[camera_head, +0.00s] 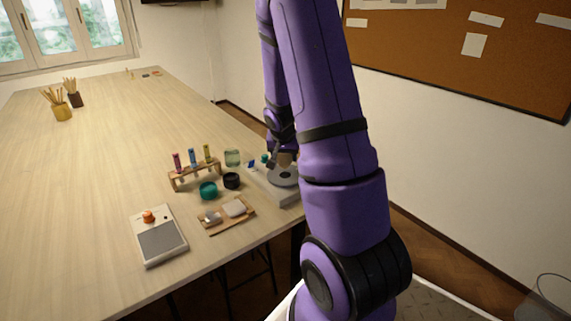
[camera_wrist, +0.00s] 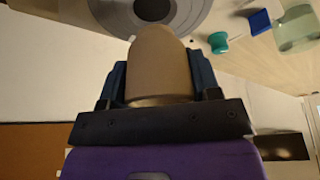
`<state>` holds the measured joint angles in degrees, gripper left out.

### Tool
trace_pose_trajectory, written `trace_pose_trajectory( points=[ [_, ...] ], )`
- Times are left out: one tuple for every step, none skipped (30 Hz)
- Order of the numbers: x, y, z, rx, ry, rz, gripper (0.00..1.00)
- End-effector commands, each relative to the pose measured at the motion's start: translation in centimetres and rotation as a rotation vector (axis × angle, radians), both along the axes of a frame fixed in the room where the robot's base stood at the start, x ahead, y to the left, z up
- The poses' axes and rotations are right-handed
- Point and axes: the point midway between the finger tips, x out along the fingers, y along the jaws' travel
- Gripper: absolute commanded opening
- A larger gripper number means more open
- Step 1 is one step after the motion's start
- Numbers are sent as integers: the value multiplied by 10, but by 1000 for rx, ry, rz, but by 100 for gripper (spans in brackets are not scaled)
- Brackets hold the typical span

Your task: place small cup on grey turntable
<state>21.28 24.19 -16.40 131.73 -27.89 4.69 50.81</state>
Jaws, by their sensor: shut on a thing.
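My gripper (camera_wrist: 160,85) is shut on a tan, rounded small cup (camera_wrist: 158,62), held between its two dark blue fingers in the wrist view. In the head view the turntable (camera_head: 286,177) sits on a pale base near the table's right edge. My gripper (camera_head: 281,152) is over its far side there, largely hidden by my arm. I cannot tell whether the cup touches the turntable.
A teal knob (camera_wrist: 218,42), a blue block (camera_wrist: 259,22) and a glass jar (camera_wrist: 297,30) are near the turntable. A test-tube rack (camera_head: 195,175), teal pot (camera_head: 208,190), black pot (camera_head: 231,181), wooden tray (camera_head: 228,224) and grey-topped box (camera_head: 160,242) stand left.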

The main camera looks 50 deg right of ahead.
Motion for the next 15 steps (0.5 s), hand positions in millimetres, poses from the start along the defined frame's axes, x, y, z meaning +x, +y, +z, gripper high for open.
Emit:
trace_pose_trajectory(
  points=[
    [0, -4, 0, -1, -1, -3, 29],
    [0, -4, -3, 0, 2, -2, 29],
    [0, -3, -9, 1, 5, 2, 29],
    [0, -3, -14, 0, 5, 3, 29],
    [0, -2, -18, 1, 5, 2, 29],
    [0, -2, -23, 1, 5, 2, 29],
    [0, -3, -27, 1, 5, 2, 29],
    [0, -3, -30, 1, 5, 1, 29],
    [0, -3, -33, 0, 4, 1, 29],
    [0, -3, -35, -1, 3, 1, 29],
    [0, -3, -36, 0, 2, 1, 29],
    [0, -3, -36, -1, 1, 1, 29],
    [0, -3, -36, 0, 1, 0, 29],
    [0, -3, -35, 0, 0, 0, 29],
    [0, -3, -35, 0, 0, 0, 29]
  ],
)
